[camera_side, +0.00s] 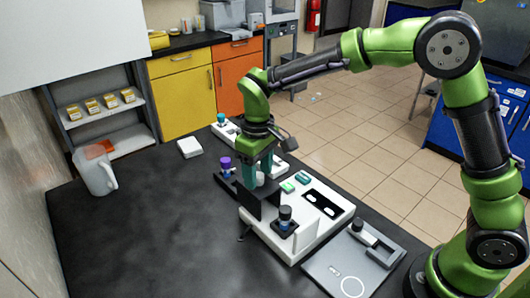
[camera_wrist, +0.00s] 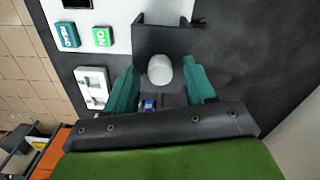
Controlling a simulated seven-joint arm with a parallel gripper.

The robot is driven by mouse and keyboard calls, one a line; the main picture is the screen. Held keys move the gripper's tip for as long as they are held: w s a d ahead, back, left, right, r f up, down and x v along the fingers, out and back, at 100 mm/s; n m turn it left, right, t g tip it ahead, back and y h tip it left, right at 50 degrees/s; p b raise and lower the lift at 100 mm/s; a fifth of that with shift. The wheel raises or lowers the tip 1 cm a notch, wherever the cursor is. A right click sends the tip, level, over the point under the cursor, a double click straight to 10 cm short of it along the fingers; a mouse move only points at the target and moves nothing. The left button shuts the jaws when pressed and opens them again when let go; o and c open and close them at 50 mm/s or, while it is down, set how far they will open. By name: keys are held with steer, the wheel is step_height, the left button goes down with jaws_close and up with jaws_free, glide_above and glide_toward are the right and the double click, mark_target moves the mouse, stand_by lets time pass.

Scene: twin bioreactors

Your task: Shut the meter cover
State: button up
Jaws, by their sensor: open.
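My gripper (camera_side: 259,172) is open, pointing down over the left part of a white bench unit (camera_side: 325,192). In the wrist view its two teal fingers (camera_wrist: 160,66) stand on either side of a white rounded cap (camera_wrist: 159,71), with gaps to both. A black bracket (camera_side: 262,207) stands by the fingers; it also shows in the wrist view (camera_wrist: 165,38). I cannot tell for certain which part is the meter cover. A flat grey panel (camera_side: 325,270) with a raised handle piece (camera_side: 377,243) and a white ring mark lies at the unit's right.
The unit carries green buttons (camera_side: 288,187), a dark window (camera_side: 322,203) and a black-topped knob (camera_side: 285,215). A purple-topped part (camera_side: 226,164) is just left of my gripper. A white jug (camera_side: 95,172) stands at the left. The front-left black bench (camera_side: 150,240) is clear.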

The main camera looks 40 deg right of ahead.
jaws_close()
stand_by(0.3)
steer(key=s, duration=1.1)
jaws_free()
step_height(320, 180, up, 17)
stand_by(0.5)
